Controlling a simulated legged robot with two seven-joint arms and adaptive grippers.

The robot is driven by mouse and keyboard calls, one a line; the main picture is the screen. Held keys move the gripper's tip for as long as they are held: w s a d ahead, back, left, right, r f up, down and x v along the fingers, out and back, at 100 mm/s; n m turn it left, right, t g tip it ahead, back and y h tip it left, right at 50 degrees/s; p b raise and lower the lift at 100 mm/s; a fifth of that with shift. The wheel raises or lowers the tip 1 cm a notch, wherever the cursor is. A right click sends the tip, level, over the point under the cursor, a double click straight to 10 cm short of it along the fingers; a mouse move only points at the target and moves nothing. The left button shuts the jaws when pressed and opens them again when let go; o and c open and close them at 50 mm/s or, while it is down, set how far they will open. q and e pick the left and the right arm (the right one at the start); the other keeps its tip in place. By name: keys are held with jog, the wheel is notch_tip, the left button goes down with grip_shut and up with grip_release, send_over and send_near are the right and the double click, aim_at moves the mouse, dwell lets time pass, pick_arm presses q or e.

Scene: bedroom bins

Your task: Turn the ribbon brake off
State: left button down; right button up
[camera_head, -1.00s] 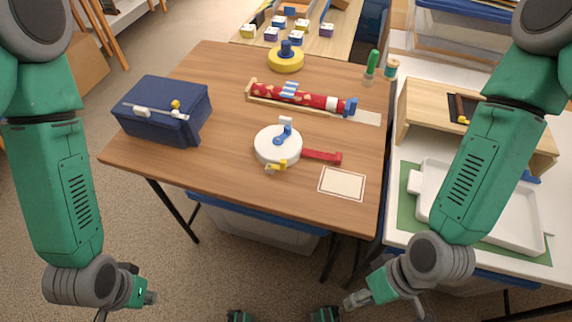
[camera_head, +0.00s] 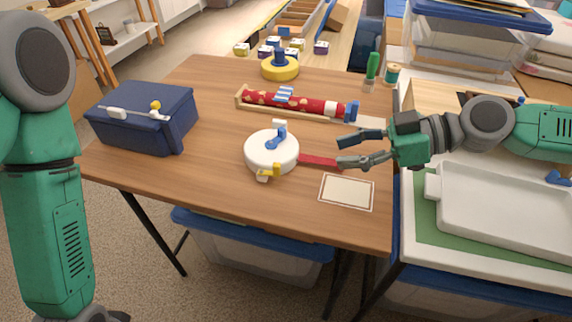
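A white round ribbon dispenser (camera_head: 262,155) lies on the wooden table. It has a blue lever (camera_head: 278,135) on top and a small yellow tab (camera_head: 268,173) at its front edge. A red ribbon (camera_head: 317,160) runs out of it to the right. My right gripper (camera_head: 343,152) is open, its fingers pointing left toward the dispenser. Its lower finger overlaps the ribbon's right end in the picture; I cannot tell if they touch. Nothing shows between the fingers. My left arm comes down at the left edge, and its gripper is out of view.
A cream card (camera_head: 347,192) lies in front of the ribbon. A red patterned roll (camera_head: 300,102) in a wooden holder is behind. A blue box (camera_head: 143,115) stands at left, a yellow spool (camera_head: 280,70) at the back. A white tray (camera_head: 505,205) is at right.

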aim_at(281, 164)
jog(key=x, duration=1.2)
